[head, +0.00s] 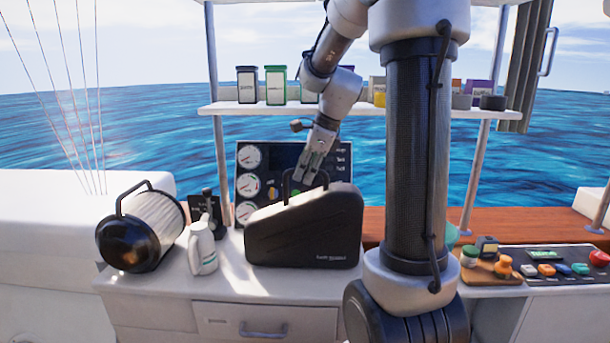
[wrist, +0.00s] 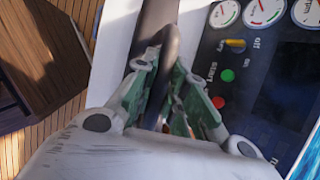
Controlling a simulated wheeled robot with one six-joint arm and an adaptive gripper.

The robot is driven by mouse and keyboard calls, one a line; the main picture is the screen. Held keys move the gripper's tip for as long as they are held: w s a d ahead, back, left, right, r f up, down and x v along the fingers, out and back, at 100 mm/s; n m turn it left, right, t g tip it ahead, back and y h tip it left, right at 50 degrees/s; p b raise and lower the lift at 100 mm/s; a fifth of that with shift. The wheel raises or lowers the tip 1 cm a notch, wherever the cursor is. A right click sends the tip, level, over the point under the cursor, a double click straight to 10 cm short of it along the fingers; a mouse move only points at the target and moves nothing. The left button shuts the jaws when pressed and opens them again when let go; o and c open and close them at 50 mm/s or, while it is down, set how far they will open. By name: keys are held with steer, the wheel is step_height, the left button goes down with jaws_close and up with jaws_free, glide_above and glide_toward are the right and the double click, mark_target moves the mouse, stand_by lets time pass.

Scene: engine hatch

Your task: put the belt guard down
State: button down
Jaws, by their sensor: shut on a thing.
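The belt guard (head: 305,232) is a black, wedge-like cover with a loop handle on top and small pale lettering low on its front. It is upright at the middle of the white counter (head: 180,292). I cannot tell whether its underside touches the counter. My gripper (head: 296,180) comes down from above and is shut on the handle. In the wrist view the dark handle (wrist: 160,45) runs between the green-padded fingers of my gripper (wrist: 168,112). The guard hides part of the gauge panel.
A ribbed filter (head: 150,228) with a handle and a white jug (head: 203,248) stand left of the guard. The gauge panel (head: 249,187) is close behind it. A shelf (head: 235,108) with jars is above. A button console (head: 560,268) is at the right.

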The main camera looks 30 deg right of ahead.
steer(key=shift+f, duration=0.15)
steer(key=c, duration=1.5)
jaws_free()
steer(key=shift+f, duration=0.15)
steer(key=shift+o, duration=0.2)
steer(key=v, duration=1.2)
steer(key=s+a+f+n+h, duration=0.1)
steer(key=s+a+f+n, duration=0.3)
steer(key=s+n, duration=0.6)
steer(key=s+a+f+n+h, duration=0.1)
steer(key=s+a+f+n, duration=0.3)
steer(key=s+n, duration=0.6)
steer(key=n, duration=0.4)
steer(key=shift+f+n+t+h, duration=0.25)
steer(key=shift+n+t+h, duration=0.05)
steer(key=shift+t+h, duration=0.1)
